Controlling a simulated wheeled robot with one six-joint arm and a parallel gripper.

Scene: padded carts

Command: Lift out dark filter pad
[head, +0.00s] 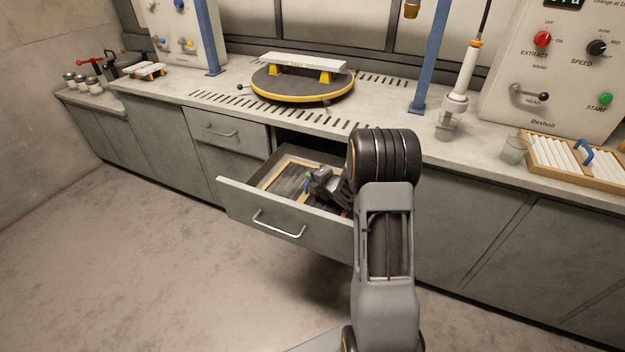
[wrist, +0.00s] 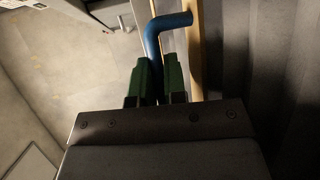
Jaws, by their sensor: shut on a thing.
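The dark filter pad (head: 289,183) is a dark pleated panel in a pale wooden frame, lying inside the open drawer (head: 280,222). In the wrist view its dark pleats (wrist: 240,45) and wooden edge (wrist: 194,45) fill the right side. A bent blue handle (wrist: 170,21) stands at the pad's edge. My gripper (head: 309,181) reaches down into the drawer. Its green fingers (wrist: 155,72) are shut on the blue handle, one on each side. My arm hides the right part of the pad and drawer in the head view.
A clean white filter pad (head: 562,158) with a blue handle lies on the counter at right, beside a glass cup (head: 513,149). A round turntable (head: 301,83) with a white bar stands behind the drawer. The drawer front rises between the pad and the open floor (head: 160,260).

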